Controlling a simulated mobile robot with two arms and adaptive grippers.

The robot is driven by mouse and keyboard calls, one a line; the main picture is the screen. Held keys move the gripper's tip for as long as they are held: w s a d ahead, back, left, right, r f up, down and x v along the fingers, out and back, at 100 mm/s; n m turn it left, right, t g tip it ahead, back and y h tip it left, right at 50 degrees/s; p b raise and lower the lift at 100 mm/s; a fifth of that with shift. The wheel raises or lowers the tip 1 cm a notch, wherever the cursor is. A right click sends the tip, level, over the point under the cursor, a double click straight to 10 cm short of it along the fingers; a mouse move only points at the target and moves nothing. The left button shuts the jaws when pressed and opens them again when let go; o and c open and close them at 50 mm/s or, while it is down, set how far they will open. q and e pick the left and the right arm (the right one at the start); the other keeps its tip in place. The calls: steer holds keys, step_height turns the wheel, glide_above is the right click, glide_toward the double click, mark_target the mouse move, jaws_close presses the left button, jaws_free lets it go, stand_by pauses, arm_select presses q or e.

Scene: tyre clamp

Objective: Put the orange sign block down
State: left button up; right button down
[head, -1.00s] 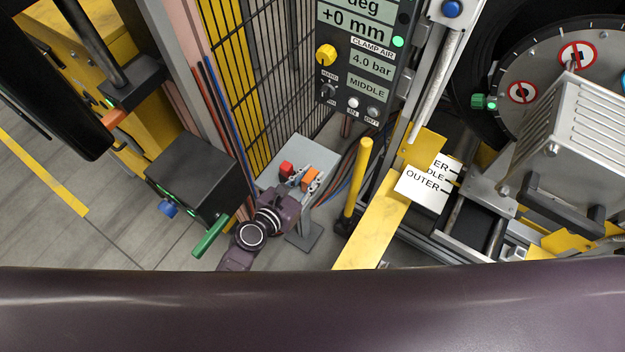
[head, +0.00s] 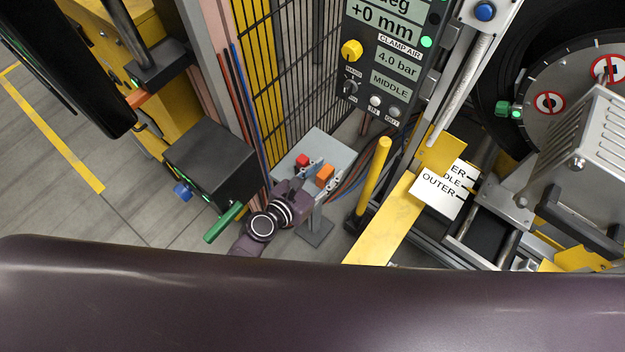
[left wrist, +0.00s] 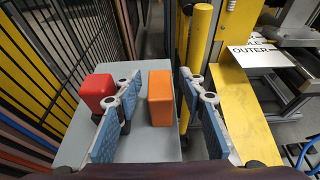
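The orange sign block (head: 325,174) stands on the grey top of a small pedestal table (head: 335,153). In the left wrist view the orange sign block (left wrist: 160,97) is between the two blue-padded fingers, with a narrow gap on each side. My left gripper (head: 309,178) is open around it, low over the tabletop. In the left wrist view my left gripper (left wrist: 159,92) shows both fingers spread. A red block (left wrist: 97,91) sits on the same table, outside the left finger; the head view also shows it (head: 302,160). My right gripper is not in view.
A black mesh fence (head: 300,75) rises behind the table. A yellow post (head: 374,180) and a yellow beam (head: 385,230) stand to its right, with a white OUTER label (head: 437,190). A black box with a green handle (head: 222,224) is at the left.

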arm_select(q)
steer(key=v, duration=1.1)
steer(key=shift+s+a, duration=0.2)
steer(key=shift+s, duration=0.1)
